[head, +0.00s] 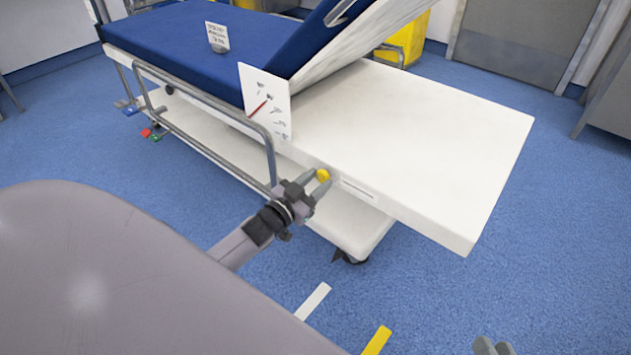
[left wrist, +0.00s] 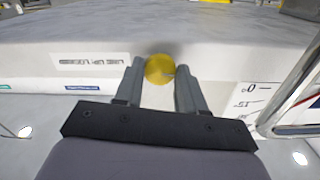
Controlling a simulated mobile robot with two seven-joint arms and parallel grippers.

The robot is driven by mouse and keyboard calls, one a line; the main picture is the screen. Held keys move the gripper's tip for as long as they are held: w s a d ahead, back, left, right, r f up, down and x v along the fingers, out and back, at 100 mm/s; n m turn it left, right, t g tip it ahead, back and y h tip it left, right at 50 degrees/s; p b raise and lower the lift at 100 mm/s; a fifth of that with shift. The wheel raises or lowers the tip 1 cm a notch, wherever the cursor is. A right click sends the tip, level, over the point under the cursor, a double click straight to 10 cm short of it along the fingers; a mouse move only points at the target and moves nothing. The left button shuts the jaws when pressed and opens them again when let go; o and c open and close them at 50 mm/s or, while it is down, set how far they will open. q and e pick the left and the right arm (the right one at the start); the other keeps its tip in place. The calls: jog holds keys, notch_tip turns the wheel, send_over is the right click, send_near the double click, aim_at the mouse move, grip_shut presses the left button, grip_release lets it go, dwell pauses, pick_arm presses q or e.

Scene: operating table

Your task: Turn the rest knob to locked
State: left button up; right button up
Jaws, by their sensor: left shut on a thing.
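The yellow round rest knob (head: 323,175) sits on the side edge of the white bed end. My left gripper (head: 318,182) is shut on it, one finger on each side. In the left wrist view the knob (left wrist: 159,69) lies between the fingertips of my left gripper (left wrist: 160,70), with a small thin mark at its right side. Its exact turn is hard to tell. My right gripper (head: 492,347) only just shows at the bottom edge, away from the bed, and its opening is unclear.
A white sign with a red pointer (head: 268,103) stands on the bed side, left of the knob. A metal side rail (head: 210,102) runs along the blue mattress (head: 170,45). The white bed end (head: 430,130) is bare. Blue floor lies free to the right.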

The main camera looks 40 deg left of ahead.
pick_arm(q)
jog(key=m, duration=0.3)
jog(key=shift+m, duration=0.3)
jog(key=m, duration=0.3)
jog(key=shift+m, duration=0.3)
jog(key=m, duration=0.3)
jog(key=shift+m, duration=0.4)
jog(key=m, duration=0.3)
jog(key=shift+m+b, duration=0.3)
jog(key=shift+b, duration=0.1)
jog(key=shift+m, duration=0.6)
pick_arm(e)
jog(key=shift+f, duration=0.2)
pick_arm(q)
jog(key=shift+m, duration=0.3)
pick_arm(e)
jog(key=shift+s+d+f, duration=0.15)
jog(key=shift+f, duration=0.05)
pick_arm(q)
jog(key=o, duration=1.1)
jog(key=shift+c, duration=0.2)
pick_arm(e)
jog(key=shift+r, duration=0.1)
